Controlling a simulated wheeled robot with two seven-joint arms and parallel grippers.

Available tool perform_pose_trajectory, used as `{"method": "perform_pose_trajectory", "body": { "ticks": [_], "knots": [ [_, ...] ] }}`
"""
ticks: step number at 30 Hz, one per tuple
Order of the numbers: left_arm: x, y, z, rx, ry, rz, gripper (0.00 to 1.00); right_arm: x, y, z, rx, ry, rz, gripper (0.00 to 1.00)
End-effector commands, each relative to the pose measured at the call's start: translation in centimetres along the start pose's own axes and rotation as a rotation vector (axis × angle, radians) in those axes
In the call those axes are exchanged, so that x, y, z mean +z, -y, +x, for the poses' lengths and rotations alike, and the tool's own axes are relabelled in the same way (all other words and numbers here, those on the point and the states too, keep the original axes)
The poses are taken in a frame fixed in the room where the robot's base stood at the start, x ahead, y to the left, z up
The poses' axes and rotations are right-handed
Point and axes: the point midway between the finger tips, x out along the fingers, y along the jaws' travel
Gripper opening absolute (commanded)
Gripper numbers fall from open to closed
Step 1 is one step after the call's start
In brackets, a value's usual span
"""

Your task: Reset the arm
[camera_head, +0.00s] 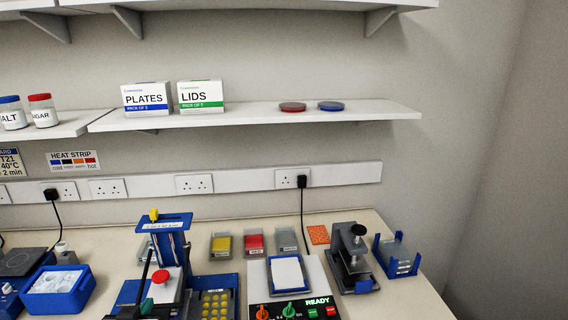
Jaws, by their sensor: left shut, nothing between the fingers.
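Most of my left arm is out of the picture. My right gripper is not in view.
A blue tub (57,305) stands to the left of the device. A control box reading READY (318,301), a black press (350,245) and a blue rack (398,255) stand to the right. The bench front right is clear. A wall shelf (250,117) hangs above.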

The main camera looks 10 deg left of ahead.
Motion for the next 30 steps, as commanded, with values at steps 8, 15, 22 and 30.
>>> {"method": "perform_pose_trajectory", "body": {
  "ticks": [8, 15, 22, 30],
  "knots": [
    [-12.5, 5.6, -8.7, -0.127, -0.480, 0.154, 0.00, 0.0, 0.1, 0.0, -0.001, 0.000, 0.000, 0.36],
    [-18.2, 7.6, -16.0, -0.209, -0.760, 0.243, 0.00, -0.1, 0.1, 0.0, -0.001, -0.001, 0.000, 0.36],
    [-22.6, 8.5, -19.3, -0.256, -0.921, 0.292, 0.00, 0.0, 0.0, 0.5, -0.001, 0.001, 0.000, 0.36],
    [-30.1, 9.1, -15.5, -0.258, -0.948, 0.296, 0.00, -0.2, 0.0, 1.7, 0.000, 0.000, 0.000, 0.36]
  ]
}}
